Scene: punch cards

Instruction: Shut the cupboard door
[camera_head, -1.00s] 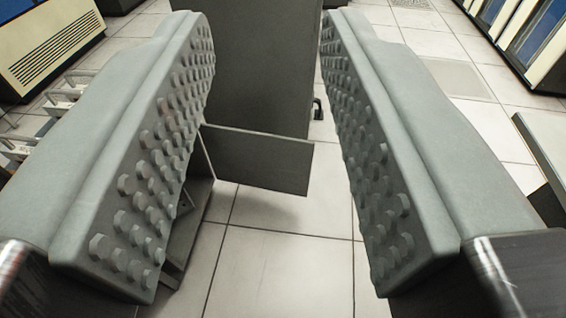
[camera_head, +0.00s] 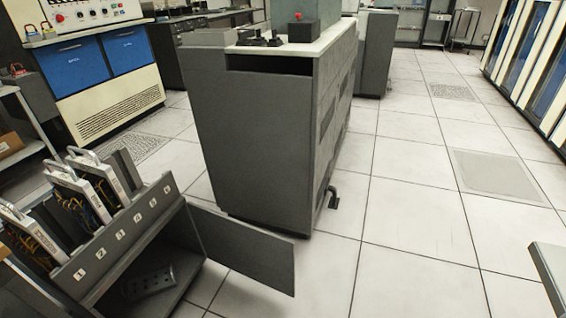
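The low grey cupboard (camera_head: 97,262) stands at the lower left, with a numbered strip along its top edge. Its flat grey door (camera_head: 246,251) stands open, swung out to the right from the right side of the opening. Inside the cupboard, a dark object with holes (camera_head: 149,283) lies on the floor of the compartment. The cupboard's lower left part is cut off by the picture edge. My gripper is not in view now.
Several wired panels with handles (camera_head: 97,183) stand in the cupboard's top. A tall grey machine (camera_head: 250,150) stands close behind the door. A table corner (camera_head: 552,265) shows at the lower right. Tiled floor (camera_head: 410,215) is clear to the right of the machine.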

